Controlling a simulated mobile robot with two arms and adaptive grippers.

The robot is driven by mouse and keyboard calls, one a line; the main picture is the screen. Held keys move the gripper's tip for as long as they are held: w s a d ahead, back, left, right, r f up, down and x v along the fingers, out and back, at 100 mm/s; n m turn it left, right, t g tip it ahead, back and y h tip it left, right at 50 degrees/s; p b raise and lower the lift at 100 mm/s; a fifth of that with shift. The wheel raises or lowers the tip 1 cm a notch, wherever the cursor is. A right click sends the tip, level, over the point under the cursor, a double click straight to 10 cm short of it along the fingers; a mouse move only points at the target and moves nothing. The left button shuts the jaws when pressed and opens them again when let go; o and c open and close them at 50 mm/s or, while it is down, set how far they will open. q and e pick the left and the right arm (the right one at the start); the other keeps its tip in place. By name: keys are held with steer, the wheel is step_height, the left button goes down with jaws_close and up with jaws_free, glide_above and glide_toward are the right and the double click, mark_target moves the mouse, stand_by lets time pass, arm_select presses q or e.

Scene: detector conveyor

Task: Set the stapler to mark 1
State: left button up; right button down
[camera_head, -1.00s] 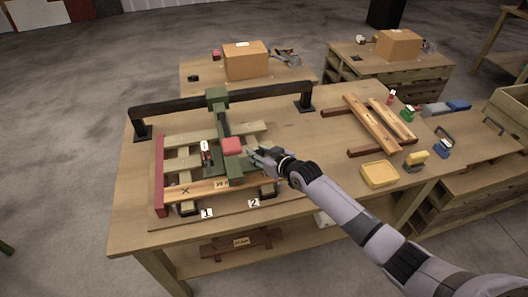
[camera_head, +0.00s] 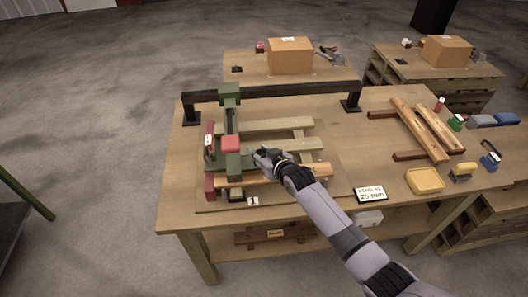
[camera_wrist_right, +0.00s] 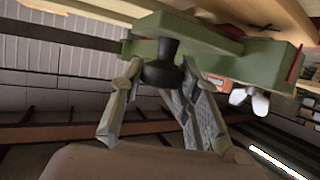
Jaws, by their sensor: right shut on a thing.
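The stapler is a green carriage (camera_head: 229,95) on a black rail, with an arm reaching toward me and a red block (camera_head: 231,144) on it. It stands near the left end of the rail, over the left part of the wooden frame. The white label 1 (camera_head: 252,201) is at the front edge, slightly right of the stapler's front end. My right gripper (camera_head: 262,158) is at the stapler's right side; in the wrist view it (camera_wrist_right: 160,108) is shut on the stapler's black knob (camera_wrist_right: 163,72). Label 2 is hidden, probably behind my arm. My left gripper is out of view.
The black rail (camera_head: 280,92) spans the back of the bench (camera_head: 180,215). Slatted wood (camera_head: 275,127) lies under the stapler. At right are loose planks (camera_head: 420,130), a yellow tray (camera_head: 425,180) and a sign (camera_head: 370,194). Boxes stand on benches behind.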

steer(key=shift+a, duration=0.1)
steer(key=c, duration=1.2)
jaws_free()
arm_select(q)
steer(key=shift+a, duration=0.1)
arm_select(e)
steer(key=v, duration=1.2)
steer(key=shift+f, duration=0.1)
